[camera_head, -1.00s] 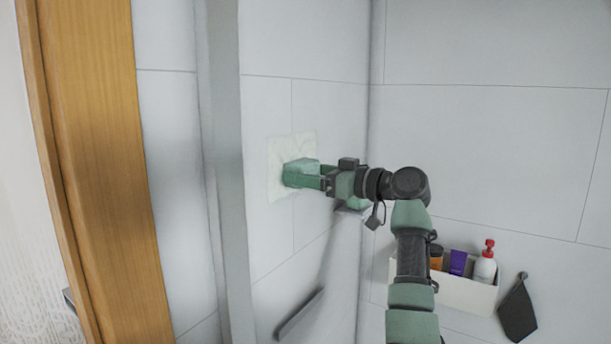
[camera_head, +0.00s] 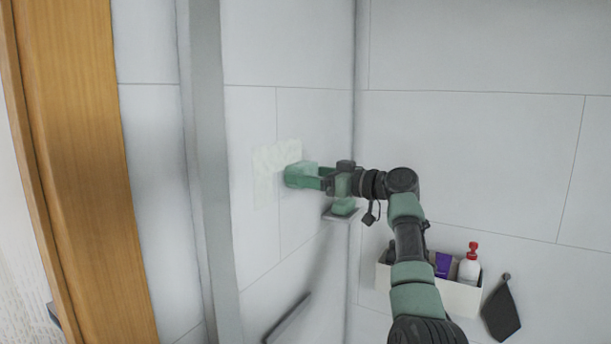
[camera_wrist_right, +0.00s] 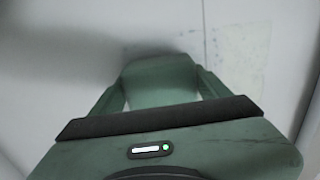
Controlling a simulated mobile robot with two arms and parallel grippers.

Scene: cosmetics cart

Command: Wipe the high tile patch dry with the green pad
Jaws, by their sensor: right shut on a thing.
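The tile patch (camera_head: 272,160) is a pale, mottled square on the left shower wall. Its upper part shows clearly and its lower part is faint. My right gripper (camera_head: 303,178) is shut on the green pad (camera_head: 300,169), at the patch's right edge. The pad's face is at or very near the tile; whether it touches I cannot tell. In the right wrist view the pad (camera_wrist_right: 160,80) sits between the fingers, with speckled patch (camera_wrist_right: 240,58) to its right. My left gripper is out of view.
A squeegee (camera_head: 287,318) is low on the left wall. A white caddy (camera_head: 460,298) with bottles and a dark hanging cloth (camera_head: 501,310) are at right. A wall edge (camera_head: 205,170) stands left.

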